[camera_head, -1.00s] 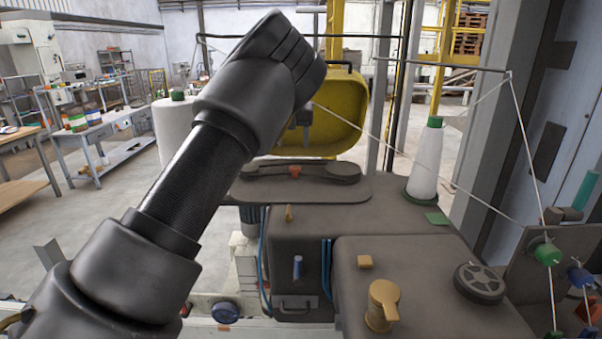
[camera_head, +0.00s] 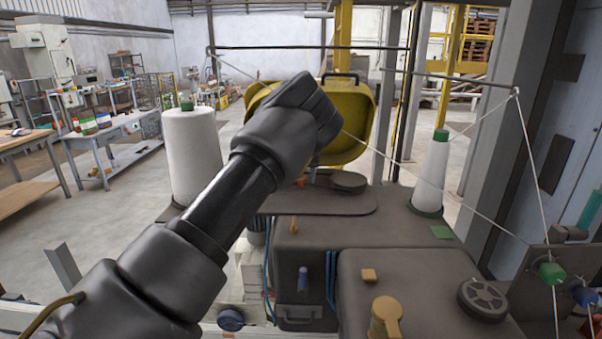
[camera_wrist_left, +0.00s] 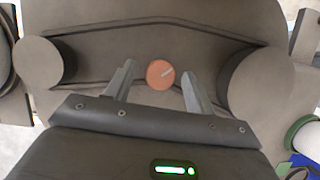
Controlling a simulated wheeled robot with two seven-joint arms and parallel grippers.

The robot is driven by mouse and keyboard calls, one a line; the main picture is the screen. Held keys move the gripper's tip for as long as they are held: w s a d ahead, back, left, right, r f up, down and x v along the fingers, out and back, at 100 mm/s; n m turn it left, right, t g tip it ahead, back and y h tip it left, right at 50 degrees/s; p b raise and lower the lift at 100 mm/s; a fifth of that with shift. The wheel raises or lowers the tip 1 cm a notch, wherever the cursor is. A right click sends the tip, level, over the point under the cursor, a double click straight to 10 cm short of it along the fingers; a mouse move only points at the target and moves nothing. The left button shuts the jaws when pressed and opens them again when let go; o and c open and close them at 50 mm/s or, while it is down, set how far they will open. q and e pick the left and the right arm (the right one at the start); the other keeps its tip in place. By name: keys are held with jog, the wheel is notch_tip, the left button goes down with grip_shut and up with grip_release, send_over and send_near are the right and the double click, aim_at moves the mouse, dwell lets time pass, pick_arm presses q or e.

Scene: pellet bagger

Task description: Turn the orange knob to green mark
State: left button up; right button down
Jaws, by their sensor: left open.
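The orange knob (camera_wrist_left: 160,74) is a round disc with a pale line pointing to the upper right, seen in the left wrist view. It sits on a dark panel between two round drums. In the head view only a sliver of the knob (camera_head: 300,182) shows, beside my left gripper (camera_head: 314,168). In the left wrist view my left gripper (camera_wrist_left: 157,70) is open, one finger on each side of the knob, with gaps to it. A flat green patch (camera_head: 442,232) lies on the machine top; I cannot tell if it is the mark. My right gripper is not in view.
A yellow hopper (camera_head: 352,120) stands behind the knob. White thread cones (camera_head: 432,175) stand to either side, with thread strung across the right. A tan knob (camera_head: 385,315) and a dark wheel (camera_head: 484,299) are on the front machine top.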

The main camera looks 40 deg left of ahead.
pick_arm(q)
jog(key=shift+w+f, duration=0.1)
jog(key=shift+f, duration=0.1)
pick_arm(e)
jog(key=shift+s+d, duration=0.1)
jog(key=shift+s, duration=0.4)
pick_arm(q)
jog(key=c, duration=1)
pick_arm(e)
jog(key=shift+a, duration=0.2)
